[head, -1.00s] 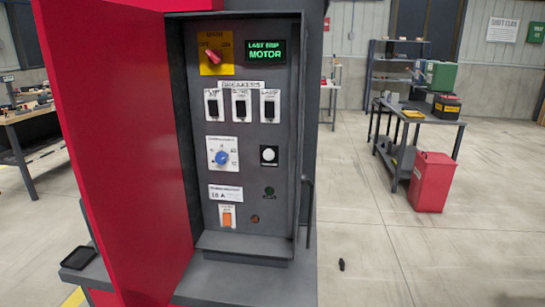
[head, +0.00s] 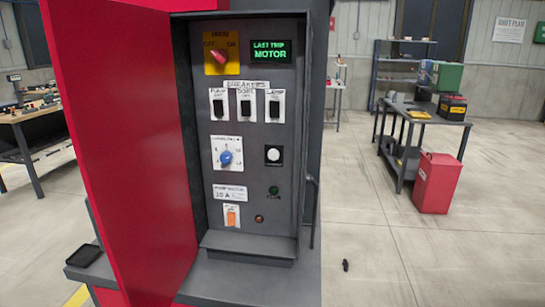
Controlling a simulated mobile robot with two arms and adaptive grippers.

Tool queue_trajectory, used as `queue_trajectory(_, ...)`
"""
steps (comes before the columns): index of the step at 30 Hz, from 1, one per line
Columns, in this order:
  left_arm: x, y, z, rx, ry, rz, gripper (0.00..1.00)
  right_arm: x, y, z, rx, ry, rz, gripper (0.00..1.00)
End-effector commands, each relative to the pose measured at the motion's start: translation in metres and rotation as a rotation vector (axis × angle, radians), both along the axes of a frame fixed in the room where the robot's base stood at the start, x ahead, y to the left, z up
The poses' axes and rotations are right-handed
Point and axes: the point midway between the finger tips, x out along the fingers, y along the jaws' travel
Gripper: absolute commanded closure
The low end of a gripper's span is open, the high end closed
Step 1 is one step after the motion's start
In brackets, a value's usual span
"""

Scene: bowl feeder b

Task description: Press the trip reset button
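An open control cabinet with a red door (head: 125,150) swung to the left stands in the head view. Its grey panel (head: 250,130) carries a round white button (head: 273,155) in a black square plate on the right; its label is too small to read. A green-lit display (head: 270,51) reads "LAST TRIP MOTOR". A red rotary switch (head: 219,56) sits on a yellow plate marked OFF and ON. Three black breakers (head: 246,106) sit in a row below. An orange rocker (head: 231,216) is at the lower left of the panel. Neither of my grippers is in view.
A blue dial (head: 225,158), a dark green lamp (head: 273,190) and a small amber lamp (head: 259,218) are also on the panel. A ledge (head: 250,245) juts out below. A red bin (head: 437,183) stands by a workbench at right. The floor right of the cabinet is mostly clear.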

Motion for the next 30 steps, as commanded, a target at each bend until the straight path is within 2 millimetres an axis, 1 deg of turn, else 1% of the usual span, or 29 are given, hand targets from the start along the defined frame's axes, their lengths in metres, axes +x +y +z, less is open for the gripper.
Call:
queue_trajectory(1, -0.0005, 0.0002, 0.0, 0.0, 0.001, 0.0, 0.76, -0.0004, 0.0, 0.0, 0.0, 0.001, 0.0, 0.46)
queue_trajectory(6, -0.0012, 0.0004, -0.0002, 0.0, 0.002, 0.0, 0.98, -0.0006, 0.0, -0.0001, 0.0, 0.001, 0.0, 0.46)
queue_trajectory(7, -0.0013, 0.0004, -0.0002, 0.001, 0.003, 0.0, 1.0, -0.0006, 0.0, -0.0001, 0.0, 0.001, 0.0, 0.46)
queue_trajectory(30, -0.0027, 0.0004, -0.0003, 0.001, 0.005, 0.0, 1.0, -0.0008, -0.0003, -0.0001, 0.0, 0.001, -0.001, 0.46)
